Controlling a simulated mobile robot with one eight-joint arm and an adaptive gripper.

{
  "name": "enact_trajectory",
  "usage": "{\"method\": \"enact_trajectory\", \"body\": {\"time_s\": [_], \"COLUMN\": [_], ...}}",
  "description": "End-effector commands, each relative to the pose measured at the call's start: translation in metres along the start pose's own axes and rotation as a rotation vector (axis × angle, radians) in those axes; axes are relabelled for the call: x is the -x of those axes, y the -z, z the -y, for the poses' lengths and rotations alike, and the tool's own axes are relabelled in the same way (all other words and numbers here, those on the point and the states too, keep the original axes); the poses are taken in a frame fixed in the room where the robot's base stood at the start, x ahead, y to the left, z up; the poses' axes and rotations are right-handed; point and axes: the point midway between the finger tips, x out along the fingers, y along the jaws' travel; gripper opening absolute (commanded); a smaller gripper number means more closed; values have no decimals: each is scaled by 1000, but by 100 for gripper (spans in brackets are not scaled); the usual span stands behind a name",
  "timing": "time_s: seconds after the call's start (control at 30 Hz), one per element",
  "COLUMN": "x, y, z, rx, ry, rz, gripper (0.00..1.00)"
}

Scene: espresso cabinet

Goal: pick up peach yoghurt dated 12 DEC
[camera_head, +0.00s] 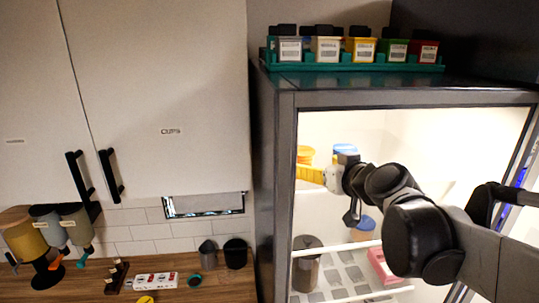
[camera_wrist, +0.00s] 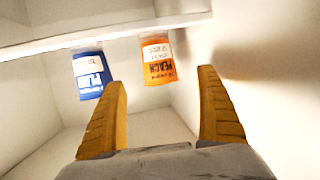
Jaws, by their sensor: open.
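The orange peach yoghurt cup (camera_wrist: 158,70) is on a white shelf inside the lit cabinet. It appears inverted in the wrist view, with a white label whose date I cannot read. Its orange top (camera_head: 305,152) shows in the head view. My gripper (camera_wrist: 163,78) is open and empty, its yellow fingers pointing towards the cup, which appears between the fingertips but farther off. In the head view my gripper (camera_head: 311,174) is at the upper shelf, hiding the cup's lower part. A blue cup (camera_wrist: 89,74) stands beside the peach cup.
The cabinet's dark frame (camera_head: 285,160) borders the opening on the left. A lower wire shelf (camera_head: 335,292) holds a grey canister (camera_head: 306,264), a blue-topped container (camera_head: 362,229) and a pink box (camera_head: 380,265). A white wall is close beside the peach cup.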

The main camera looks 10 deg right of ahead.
Motion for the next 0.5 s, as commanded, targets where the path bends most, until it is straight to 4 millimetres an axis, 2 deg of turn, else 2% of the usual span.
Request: {"method": "enact_trajectory", "body": {"time_s": [0.1, 0.33, 0.5], "x": [-14, -30, -53], "y": [1, 2, 3], "z": [0, 0, -2], "rx": [0, 0, 1], "ry": [0, 1, 0], "rz": [0, 1, 0], "gripper": [84, 84, 84]}}
